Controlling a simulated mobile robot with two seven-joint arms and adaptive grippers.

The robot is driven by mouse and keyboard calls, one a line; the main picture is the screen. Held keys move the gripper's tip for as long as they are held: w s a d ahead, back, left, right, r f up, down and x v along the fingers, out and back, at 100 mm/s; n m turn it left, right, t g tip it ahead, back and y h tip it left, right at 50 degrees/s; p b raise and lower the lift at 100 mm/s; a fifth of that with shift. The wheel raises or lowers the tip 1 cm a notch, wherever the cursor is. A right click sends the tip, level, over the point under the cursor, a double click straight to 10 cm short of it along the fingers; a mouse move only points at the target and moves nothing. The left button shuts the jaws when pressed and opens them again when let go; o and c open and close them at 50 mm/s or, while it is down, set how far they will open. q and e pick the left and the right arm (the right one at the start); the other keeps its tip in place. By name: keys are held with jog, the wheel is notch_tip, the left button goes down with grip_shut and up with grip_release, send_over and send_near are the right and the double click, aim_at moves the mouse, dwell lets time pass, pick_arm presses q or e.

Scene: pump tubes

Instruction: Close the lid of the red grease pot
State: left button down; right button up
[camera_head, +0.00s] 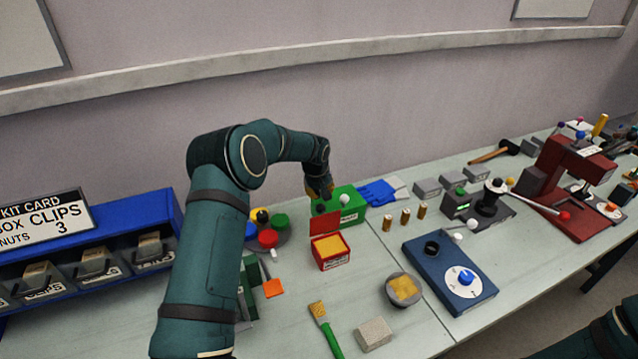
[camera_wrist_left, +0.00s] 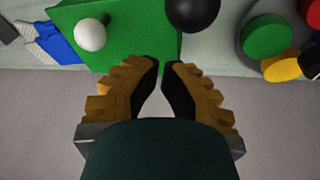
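The red grease pot (camera_head: 333,264) stands near the middle of the bench in the head view. It is a small box with a pale label on its front and yellow grease showing inside. Its red lid (camera_head: 324,222) stands up at the back edge, open. My left gripper (camera_head: 323,192) is above and behind the pot, by the green box (camera_head: 350,201). In the left wrist view my left gripper (camera_wrist_left: 161,65) has its fingertips almost together with nothing seen between them. The pot is not in the wrist view. My right gripper is out of view; only part of that arm shows at the lower right.
A turntable with coloured knobs (camera_head: 268,238) stands left of the pot. A round tin (camera_head: 403,290), a green-handled brush (camera_head: 325,328), a grey block (camera_head: 373,334) and a blue plate fixture (camera_head: 420,262) lie in front and right. A blue bin rack (camera_head: 160,220) is at left.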

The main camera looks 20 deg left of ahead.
aim_at(322, 217)
pick_arm(q)
jog(key=shift+x, duration=1.1)
jog(key=s, duration=0.1)
jog(key=d+r, duration=0.1)
jog(key=s, duration=0.1)
jog(key=shift+s+d+r+p, duration=0.25)
jog(key=shift+s+d+p, duration=0.05)
jog(key=shift+s+p, duration=0.05)
jog(key=shift+s+d, duration=0.1)
jog(key=shift+s, duration=0.15)
